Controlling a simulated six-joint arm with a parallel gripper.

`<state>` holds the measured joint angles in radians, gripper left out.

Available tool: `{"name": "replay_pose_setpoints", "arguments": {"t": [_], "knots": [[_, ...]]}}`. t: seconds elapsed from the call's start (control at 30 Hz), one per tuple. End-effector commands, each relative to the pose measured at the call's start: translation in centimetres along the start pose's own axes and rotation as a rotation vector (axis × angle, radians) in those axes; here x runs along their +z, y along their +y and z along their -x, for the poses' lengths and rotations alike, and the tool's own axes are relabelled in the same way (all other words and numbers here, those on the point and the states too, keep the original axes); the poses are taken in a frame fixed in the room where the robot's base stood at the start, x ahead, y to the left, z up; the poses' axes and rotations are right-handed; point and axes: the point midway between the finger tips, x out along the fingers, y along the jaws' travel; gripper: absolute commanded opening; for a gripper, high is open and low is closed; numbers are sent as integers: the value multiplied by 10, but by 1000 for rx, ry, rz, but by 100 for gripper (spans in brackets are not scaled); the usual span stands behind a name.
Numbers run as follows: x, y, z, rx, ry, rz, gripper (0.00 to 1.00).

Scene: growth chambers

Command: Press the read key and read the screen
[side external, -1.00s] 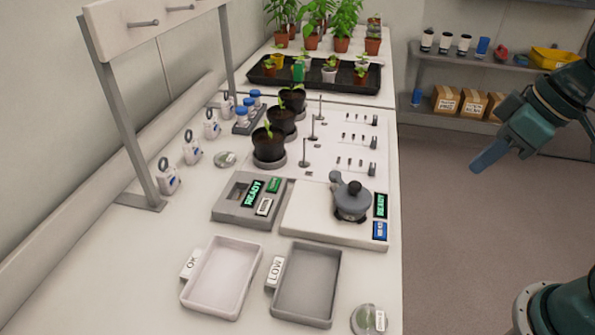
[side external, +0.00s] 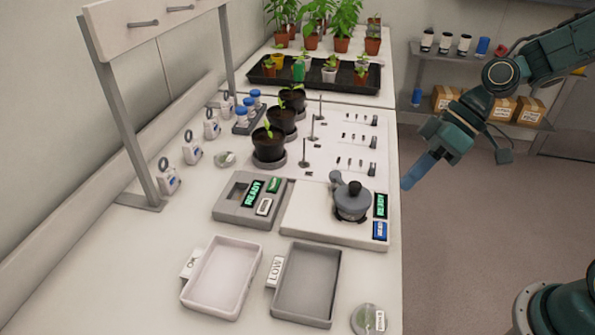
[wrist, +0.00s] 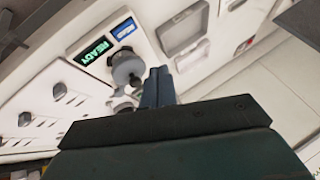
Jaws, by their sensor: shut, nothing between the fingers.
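A white instrument (side external: 300,222) with a grey round chamber (side external: 350,200) on top stands near the bench's right edge. Its green screen (side external: 380,205) reads READY, and a blue key (side external: 380,230) sits just in front of that screen. The wrist view also shows the READY screen (wrist: 96,51) and the blue key (wrist: 124,29).
Two trays labelled OK (side external: 222,278) and LOW (side external: 307,285) lie in front. A labelled round dish (side external: 368,319) is at the front right. Potted seedlings (side external: 268,146) and thin upright rods (side external: 304,152) stand behind.

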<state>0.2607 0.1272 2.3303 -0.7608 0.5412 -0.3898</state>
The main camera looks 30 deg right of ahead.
Motion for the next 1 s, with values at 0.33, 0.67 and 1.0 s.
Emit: {"name": "replay_pose_setpoints", "arguments": {"t": [0.33, 0.67, 1.0], "knots": [[-9, 11, -21, -134, 66, 16, 0], [-11, 13, -24, -158, 84, 20, 0], [-10, 13, -25, -158, 82, 19, 0]]}}
